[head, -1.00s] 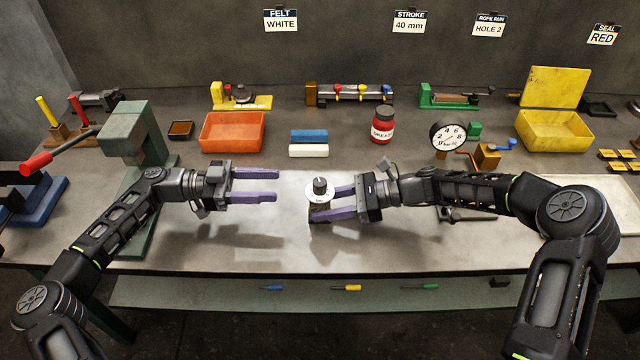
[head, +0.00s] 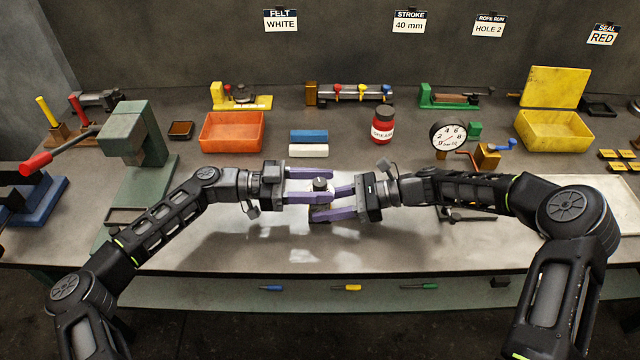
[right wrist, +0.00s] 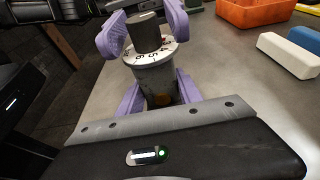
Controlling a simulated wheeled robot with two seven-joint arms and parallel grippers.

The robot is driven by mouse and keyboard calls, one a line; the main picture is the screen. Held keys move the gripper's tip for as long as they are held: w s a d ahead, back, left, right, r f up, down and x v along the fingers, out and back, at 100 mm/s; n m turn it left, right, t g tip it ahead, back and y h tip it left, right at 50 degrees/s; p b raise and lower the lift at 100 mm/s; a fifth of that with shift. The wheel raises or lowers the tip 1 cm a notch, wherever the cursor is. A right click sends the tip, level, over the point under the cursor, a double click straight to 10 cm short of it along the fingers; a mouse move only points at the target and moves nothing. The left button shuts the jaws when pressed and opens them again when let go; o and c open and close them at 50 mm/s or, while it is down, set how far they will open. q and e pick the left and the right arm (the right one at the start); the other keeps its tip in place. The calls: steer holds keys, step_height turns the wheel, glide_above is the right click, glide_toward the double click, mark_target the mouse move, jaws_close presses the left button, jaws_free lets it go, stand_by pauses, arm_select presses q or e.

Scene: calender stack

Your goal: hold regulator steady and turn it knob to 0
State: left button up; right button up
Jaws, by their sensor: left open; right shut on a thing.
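The regulator stands upright at the middle of the bench; its dark knob (head: 320,184) shows in the head view. In the right wrist view I see the dark knob (right wrist: 145,32), the white numbered dial (right wrist: 155,52) and the grey body (right wrist: 157,78). My right gripper (head: 337,203) is shut on the regulator's body from the right. My left gripper (head: 318,184) is open, its purple fingers on either side of the knob at knob height. I cannot tell whether they touch it. The dial is mostly hidden in the head view, and the knob's setting is not readable.
Behind stand an orange bin (head: 232,132), a blue block (head: 309,136), a white block (head: 308,151), a red jar (head: 383,126) and a pressure gauge (head: 448,136). A green press (head: 135,140) stands left.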

arm_select(q)
steer(key=shift+c, duration=0.4)
jaws_close()
